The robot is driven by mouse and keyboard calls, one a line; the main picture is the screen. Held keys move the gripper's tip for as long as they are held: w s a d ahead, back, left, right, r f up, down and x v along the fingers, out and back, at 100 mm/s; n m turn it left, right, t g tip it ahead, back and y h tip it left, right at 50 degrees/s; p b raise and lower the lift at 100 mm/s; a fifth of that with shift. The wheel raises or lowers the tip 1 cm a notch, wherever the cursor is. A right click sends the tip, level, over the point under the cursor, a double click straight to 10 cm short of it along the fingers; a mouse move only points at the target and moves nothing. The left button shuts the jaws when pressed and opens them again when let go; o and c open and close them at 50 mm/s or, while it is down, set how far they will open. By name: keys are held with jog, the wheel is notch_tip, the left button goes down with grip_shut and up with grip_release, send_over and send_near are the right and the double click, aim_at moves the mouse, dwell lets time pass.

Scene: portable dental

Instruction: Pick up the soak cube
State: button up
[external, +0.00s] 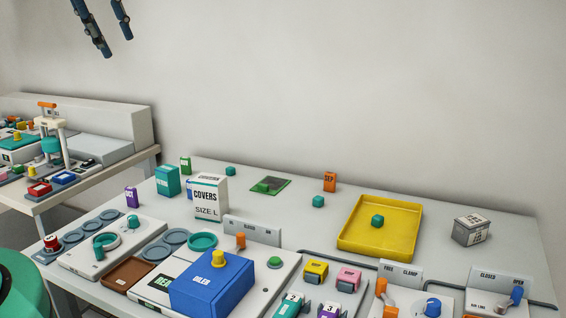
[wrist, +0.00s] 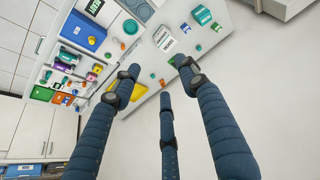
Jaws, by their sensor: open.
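Several small teal-green cubes are in view, and no label shows which is the soak cube. In the external view one cube (external: 377,221) lies in the yellow tray (external: 350,243). A second cube (external: 318,201) stands on the bare table left of the tray. A third cube (external: 231,171) stands farther back left. My gripper (external: 117,44) hangs high at the upper left, well above the table, open and empty. In the wrist view my gripper (wrist: 158,72) has its three fingers spread, with the table far beyond and the yellow tray (wrist: 138,93) partly behind a finger.
A white covers box (external: 210,197), an orange block (external: 330,182), a green pad (external: 270,186) and a grey lettered box (external: 473,230) stand on the table (external: 440,205). A blue box (external: 212,285) and switch panels fill the front. A second bench (external: 75,175) is at left.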

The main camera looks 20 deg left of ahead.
jog(key=w+d+f+g+p, duration=0.15)
jog(key=w+d, duration=0.25)
jog(key=w, duration=0.6)
jog(key=w+d+f+m+p, duration=0.1)
jog(key=w+d+f+p, duration=0.2)
jog(key=w, duration=0.6)
jog(key=w+d+f+g+p, duration=0.15)
jog(key=w+d, duration=0.35)
jog(key=w, duration=0.5)
jog(key=w+d+f+p, duration=0.1)
jog(key=w+d+f, duration=0.3)
jog(key=f, duration=0.5)
jog(key=w+d+f+p, duration=0.1)
jog(key=w+d+f, duration=0.4)
jog(key=f, duration=0.4)
jog(key=w+d+f+p, duration=0.1)
jog(key=w+d+f, duration=0.3)
jog(key=f, duration=0.5)
jog(key=shift+w+d+m+g+p, duration=0.2)
jog(key=shift+d+m+g+p, duration=0.1)
jog(key=shift+d+m, duration=0.15)
send_over(317, 198)
jog(key=shift+d+f, duration=0.1)
jog(key=shift+f, duration=4.1)
